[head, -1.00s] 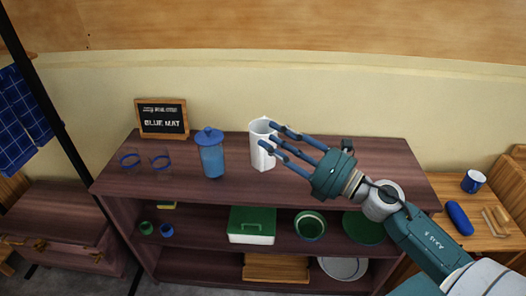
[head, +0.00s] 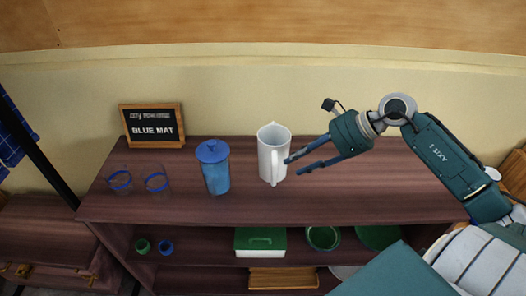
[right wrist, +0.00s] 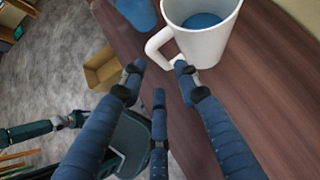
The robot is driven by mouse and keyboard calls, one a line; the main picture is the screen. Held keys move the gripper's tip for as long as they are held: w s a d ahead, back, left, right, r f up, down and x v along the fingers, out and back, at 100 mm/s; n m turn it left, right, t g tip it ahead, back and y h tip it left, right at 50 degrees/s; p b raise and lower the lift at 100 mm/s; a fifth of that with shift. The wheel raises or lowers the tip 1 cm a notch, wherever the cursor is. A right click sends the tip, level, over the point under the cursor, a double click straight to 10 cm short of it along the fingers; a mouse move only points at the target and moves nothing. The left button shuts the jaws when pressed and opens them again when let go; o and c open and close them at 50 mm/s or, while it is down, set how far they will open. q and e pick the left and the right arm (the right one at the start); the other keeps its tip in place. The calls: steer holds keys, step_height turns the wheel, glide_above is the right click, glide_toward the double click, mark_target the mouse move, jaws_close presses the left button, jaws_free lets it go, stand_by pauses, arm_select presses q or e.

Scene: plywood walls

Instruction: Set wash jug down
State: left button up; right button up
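The wash jug, a white jug (head: 267,146), stands upright on the dark wooden shelf top (head: 235,210), its handle facing the front. In the right wrist view the jug (right wrist: 210,45) shows from above, with something blue inside. My right gripper (head: 293,166) is just right of the jug, fingers apart and nothing between them. In the right wrist view its fingers (right wrist: 158,75) are spread, with tips close to the handle; I cannot tell whether one touches it. A small dark teal arm part at the left of that view may be my left arm (right wrist: 40,130); its gripper state is unclear.
A blue lidded pitcher (head: 216,172) stands left of the jug. Two clear blue-banded glasses (head: 157,180) and a framed "BLUE MAT" sign (head: 152,127) are further left. The lower shelf holds a green-lidded box (head: 260,243) and green bowls. The shelf top's front middle is clear.

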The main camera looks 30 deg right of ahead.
mark_target(276, 173)
steer(key=x, duration=0.2)
steer(key=p+x, duration=0.1)
steer(key=x, duration=0.2)
steer(key=p+x, duration=0.1)
steer(key=x, duration=0.2)
steer(key=shift+s+a+f, duration=0.15)
steer(key=shift+a, duration=0.3)
steer(key=shift+w+a+f, duration=0.25)
steer(key=shift+w+f, duration=0.05)
steer(key=shift+f, duration=0.25)
jaws_close()
steer(key=shift+r, duration=0.15)
